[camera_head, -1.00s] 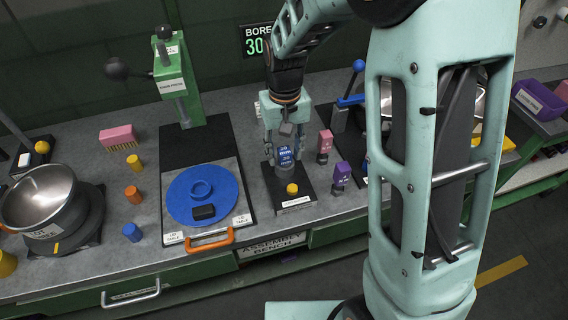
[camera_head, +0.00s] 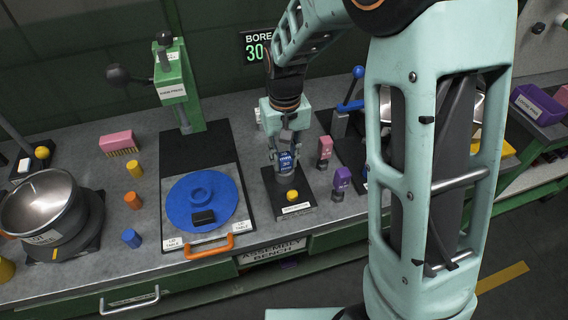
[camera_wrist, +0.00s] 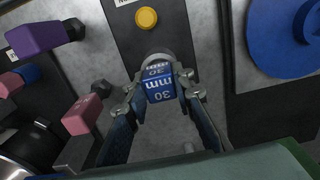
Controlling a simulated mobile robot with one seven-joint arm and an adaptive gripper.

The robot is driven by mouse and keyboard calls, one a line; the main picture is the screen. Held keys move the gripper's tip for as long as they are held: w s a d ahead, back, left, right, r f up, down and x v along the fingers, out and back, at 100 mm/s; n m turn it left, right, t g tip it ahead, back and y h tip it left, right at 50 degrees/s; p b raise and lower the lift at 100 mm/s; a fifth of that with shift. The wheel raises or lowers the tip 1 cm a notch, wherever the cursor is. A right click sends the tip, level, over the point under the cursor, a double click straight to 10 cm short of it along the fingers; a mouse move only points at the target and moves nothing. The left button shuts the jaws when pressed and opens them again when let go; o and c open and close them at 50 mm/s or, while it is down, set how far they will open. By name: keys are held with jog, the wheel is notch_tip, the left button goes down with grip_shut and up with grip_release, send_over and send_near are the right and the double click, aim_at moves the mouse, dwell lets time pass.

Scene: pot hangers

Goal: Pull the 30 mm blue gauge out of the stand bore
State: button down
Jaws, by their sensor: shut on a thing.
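The blue 30 mm gauge (camera_head: 286,161) is at the stand on the bench, with white "30 mm" lettering. It also shows in the wrist view (camera_wrist: 159,89), in front of the stand's grey ring (camera_wrist: 153,61). The black stand base (camera_head: 272,196) carries a yellow button (camera_head: 292,195). My gripper (camera_head: 286,158) is shut on the gauge from above, one finger on each side; both fingers also show in the wrist view (camera_wrist: 160,92). The gauge's lower end and the bore are hidden, so I cannot tell how deep it sits.
A pink gauge (camera_head: 325,148) and a purple gauge (camera_head: 342,179) stand close right of the stand. A blue-handled lever device (camera_head: 346,112) is behind them. A green press (camera_head: 177,85) with a blue round plate (camera_head: 181,211) is left. Free air lies above the bench front.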

jog(key=shift+r+p, duration=0.55)
jog(key=shift+r, duration=0.25)
dwell(0.5)
jog(key=shift+r+p, duration=1.9)
jog(key=shift+r, duration=0.7)
jog(key=shift+s, duration=0.1)
